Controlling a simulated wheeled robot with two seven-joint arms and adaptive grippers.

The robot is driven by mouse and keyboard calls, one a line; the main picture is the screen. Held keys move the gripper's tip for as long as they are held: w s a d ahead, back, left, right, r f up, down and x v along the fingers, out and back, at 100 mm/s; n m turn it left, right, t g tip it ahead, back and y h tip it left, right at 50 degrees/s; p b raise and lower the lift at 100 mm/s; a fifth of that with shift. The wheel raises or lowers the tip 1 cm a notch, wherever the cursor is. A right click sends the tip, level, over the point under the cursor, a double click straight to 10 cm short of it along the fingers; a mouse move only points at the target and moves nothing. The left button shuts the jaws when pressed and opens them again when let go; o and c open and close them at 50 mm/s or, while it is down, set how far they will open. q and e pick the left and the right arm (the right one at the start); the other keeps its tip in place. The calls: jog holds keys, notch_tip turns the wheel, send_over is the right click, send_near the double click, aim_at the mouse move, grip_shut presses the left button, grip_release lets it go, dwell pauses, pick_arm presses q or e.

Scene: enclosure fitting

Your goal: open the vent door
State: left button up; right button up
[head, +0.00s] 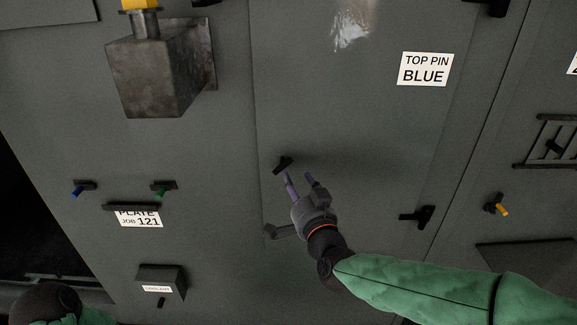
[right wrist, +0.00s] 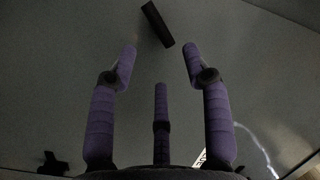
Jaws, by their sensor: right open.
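A large grey door panel (head: 350,120) fills the middle of the head view, with dark hinges on its right side. A small black handle (head: 283,164) sits near its left edge. I cannot tell from any label that this is the vent door. My right gripper (head: 298,180) is open and empty, just below and right of the handle. In the right wrist view the handle (right wrist: 157,24) lies tilted ahead of the spread purple fingers (right wrist: 160,52), apart from them. My left gripper is not in view; only a dark part of my left arm shows at the bottom left.
A "TOP PIN BLUE" label (head: 425,69) is on the panel. A dark metal box (head: 160,75) juts out at upper left. Blue (head: 78,190) and green (head: 160,190) pegs sit above a "PLATE JOB 121" card (head: 138,218). A barred fixture (head: 550,142) is at far right.

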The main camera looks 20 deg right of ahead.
aim_at(288, 167)
jog(key=shift+w+p, duration=0.6)
jog(key=shift+w, duration=3.3)
grip_shut()
